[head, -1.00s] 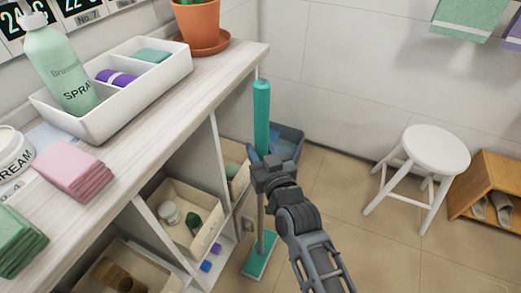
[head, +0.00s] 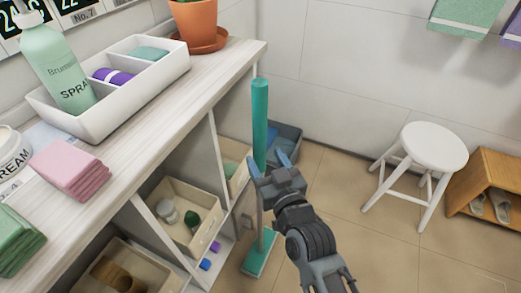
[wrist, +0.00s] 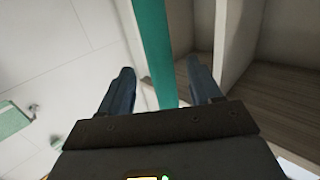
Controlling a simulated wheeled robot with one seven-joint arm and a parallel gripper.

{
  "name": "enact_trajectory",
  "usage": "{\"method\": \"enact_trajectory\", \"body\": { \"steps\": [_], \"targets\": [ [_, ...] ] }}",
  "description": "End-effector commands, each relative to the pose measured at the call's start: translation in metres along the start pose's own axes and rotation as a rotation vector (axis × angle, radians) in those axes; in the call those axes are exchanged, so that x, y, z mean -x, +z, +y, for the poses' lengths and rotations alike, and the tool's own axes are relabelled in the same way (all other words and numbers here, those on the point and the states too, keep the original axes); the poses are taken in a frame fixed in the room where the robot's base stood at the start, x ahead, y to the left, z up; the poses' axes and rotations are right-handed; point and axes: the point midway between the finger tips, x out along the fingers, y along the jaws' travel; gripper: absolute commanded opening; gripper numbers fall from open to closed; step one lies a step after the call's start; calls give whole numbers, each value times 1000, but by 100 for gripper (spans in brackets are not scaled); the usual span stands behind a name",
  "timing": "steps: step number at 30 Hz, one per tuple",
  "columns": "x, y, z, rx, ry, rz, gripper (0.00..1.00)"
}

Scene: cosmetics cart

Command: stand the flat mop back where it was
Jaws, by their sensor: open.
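The flat mop (head: 260,125) stands upright on the floor beside the end of the cart, with a teal grip on top and a teal flat head (head: 261,254) at the bottom. My gripper (head: 268,166) is open near the lower part of the teal grip, with its fingers pointing up and toward the mop. In the wrist view the teal handle (wrist: 153,50) passes between the two spread fingers of my gripper (wrist: 164,92). I cannot tell whether either finger touches it. Part of the pole is hidden behind my gripper in the head view.
The cart (head: 222,75) with open shelves and bins stands close on the left. A dark bin (head: 288,140) is behind the mop by the wall. A white stool (head: 433,147) and a wooden shoe rack (head: 490,178) are on the right. The floor between is clear.

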Motion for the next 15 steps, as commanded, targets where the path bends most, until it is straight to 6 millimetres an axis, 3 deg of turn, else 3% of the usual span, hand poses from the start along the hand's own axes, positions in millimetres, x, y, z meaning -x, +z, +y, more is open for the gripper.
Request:
{"method": "enact_trajectory", "body": {
  "steps": [7,15],
  "targets": [
    [47,1,0,0,-1,-1,64],
    [69,0,0,-1,-1,0,64]
  ]
}}
